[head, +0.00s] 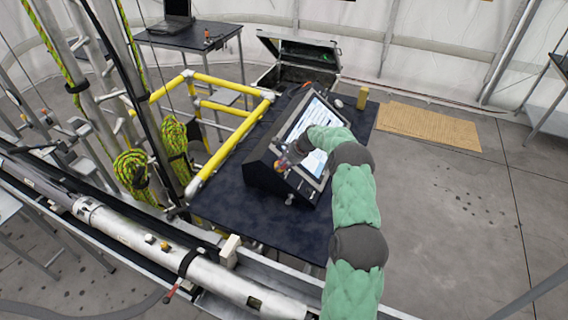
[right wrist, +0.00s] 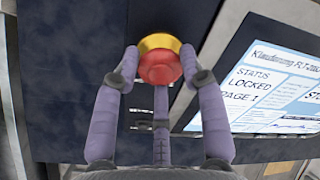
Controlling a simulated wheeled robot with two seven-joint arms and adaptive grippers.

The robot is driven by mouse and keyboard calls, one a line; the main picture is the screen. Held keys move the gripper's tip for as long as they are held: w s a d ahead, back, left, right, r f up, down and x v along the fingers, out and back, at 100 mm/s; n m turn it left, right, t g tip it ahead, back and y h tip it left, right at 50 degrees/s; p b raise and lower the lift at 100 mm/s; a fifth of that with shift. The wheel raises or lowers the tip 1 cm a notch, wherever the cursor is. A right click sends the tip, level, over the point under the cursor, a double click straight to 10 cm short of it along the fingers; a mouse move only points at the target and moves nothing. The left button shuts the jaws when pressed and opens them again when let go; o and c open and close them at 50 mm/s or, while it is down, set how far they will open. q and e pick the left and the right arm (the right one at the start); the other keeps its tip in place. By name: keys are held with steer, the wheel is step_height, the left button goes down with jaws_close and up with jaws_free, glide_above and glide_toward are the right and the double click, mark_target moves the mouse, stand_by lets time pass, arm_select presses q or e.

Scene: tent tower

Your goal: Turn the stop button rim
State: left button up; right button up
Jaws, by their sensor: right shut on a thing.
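The stop button (right wrist: 160,68) is a red knob with a yellow rim (right wrist: 157,42) behind it, set on the dark face of a console (head: 262,170). In the right wrist view the fingers of my right gripper (right wrist: 160,65) stand around the button, one on each side and one below. They are shut on the rim, though the exact contact is partly hidden. In the head view the right gripper (head: 290,155) reaches the console's lower left face, and the button is small there. My left gripper is in neither view.
The console's screen (right wrist: 270,75) reads "STATUS LOCKED", right of the button. The console stands on a dark table (head: 222,206). Yellow rails (head: 228,150) and coiled rope (head: 132,170) are to the left. An open case (head: 300,65) lies behind.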

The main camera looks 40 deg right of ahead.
steer(key=shift+m, duration=0.3)
steer(key=m+p, duration=0.1)
steer(key=m, duration=0.1)
steer(key=shift+w+r+m, duration=0.1)
steer(key=shift+m, duration=0.2)
steer(key=shift+m+p, duration=0.55)
steer(key=shift+m, duration=1.15)
steer(key=shift+w, duration=0.1)
